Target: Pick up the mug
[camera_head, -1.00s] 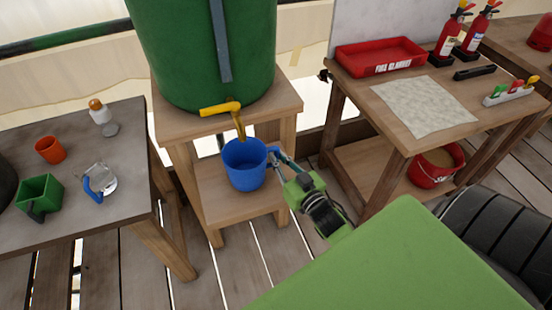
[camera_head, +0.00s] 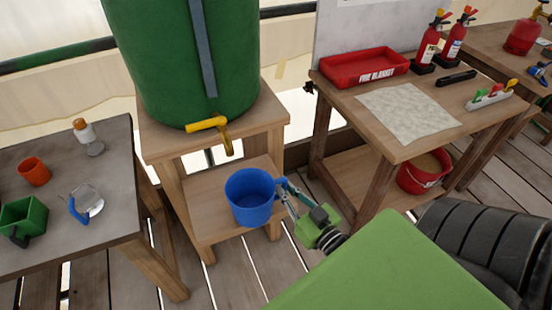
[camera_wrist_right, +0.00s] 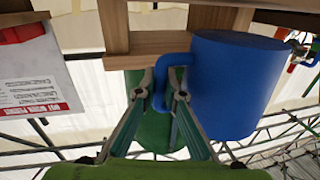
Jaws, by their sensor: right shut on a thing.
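The blue mug (camera_head: 250,200) is in the middle of the head view, in front of the wooden stand's lower shelf. Its open top faces up and it looks empty. My right gripper (camera_head: 283,187) is shut on the mug's handle, at the mug's right side. In the right wrist view the mug (camera_wrist_right: 235,85) fills the right part. Its handle (camera_wrist_right: 160,85) lies between my right gripper's two fingers (camera_wrist_right: 165,95). My left gripper is not in view.
A green barrel (camera_head: 160,70) with a yellow tap (camera_head: 208,124) stands on the wooden stand (camera_head: 265,115). The left table (camera_head: 110,210) holds an orange cup, a green square cup and a glass mug. The right table (camera_head: 395,150) holds a red tray (camera_head: 363,68) and a cloth.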

